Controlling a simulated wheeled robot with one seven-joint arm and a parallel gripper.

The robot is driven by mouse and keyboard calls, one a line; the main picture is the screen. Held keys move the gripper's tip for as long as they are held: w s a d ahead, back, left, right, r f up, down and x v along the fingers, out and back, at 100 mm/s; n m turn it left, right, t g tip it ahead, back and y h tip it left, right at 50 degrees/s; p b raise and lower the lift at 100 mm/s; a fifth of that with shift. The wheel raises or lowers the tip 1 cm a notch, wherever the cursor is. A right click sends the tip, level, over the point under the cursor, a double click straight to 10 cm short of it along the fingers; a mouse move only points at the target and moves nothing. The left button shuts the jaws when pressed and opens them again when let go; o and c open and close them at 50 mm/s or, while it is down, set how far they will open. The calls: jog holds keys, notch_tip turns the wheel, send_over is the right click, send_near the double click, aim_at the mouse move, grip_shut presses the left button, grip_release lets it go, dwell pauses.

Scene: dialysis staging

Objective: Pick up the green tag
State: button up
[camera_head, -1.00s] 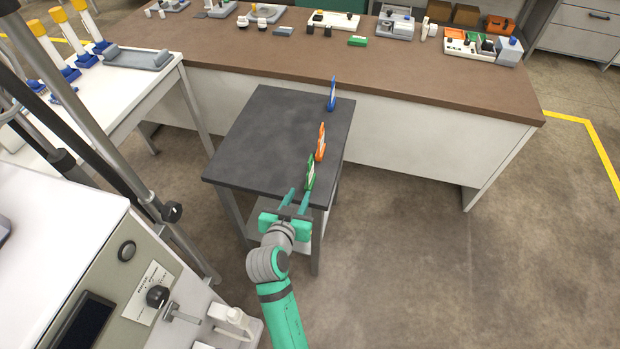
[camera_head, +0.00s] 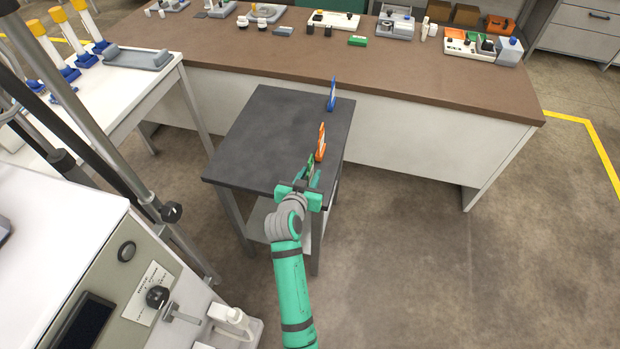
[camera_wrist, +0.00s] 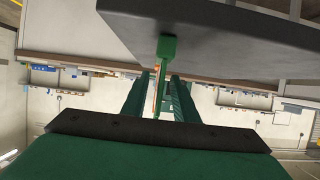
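The green tag (camera_head: 311,160) stands upright near the front right edge of the dark grey side table (camera_head: 255,140). My gripper (camera_head: 308,178) is at that edge, and its fingers partly hide the tag in the head view. In the wrist view the green tag (camera_wrist: 165,50) is seen edge-on, with its thin part between the two fingers of my gripper (camera_wrist: 159,82). The fingers are apart, with a gap visible on each side of the tag.
An orange tag (camera_head: 321,142) stands just behind the green one, and a blue tag (camera_head: 332,94) farther back. A brown-topped bench (camera_head: 400,75) with several devices lies behind the table. The table's left part is bare.

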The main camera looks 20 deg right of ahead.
jog(key=shift+w+d+f, duration=0.15)
jog(key=shift+w, duration=0.2)
jog(key=shift+s+d, duration=0.1)
jog(key=shift+d, duration=0.1)
grip_shut()
jog(key=shift+a, duration=0.1)
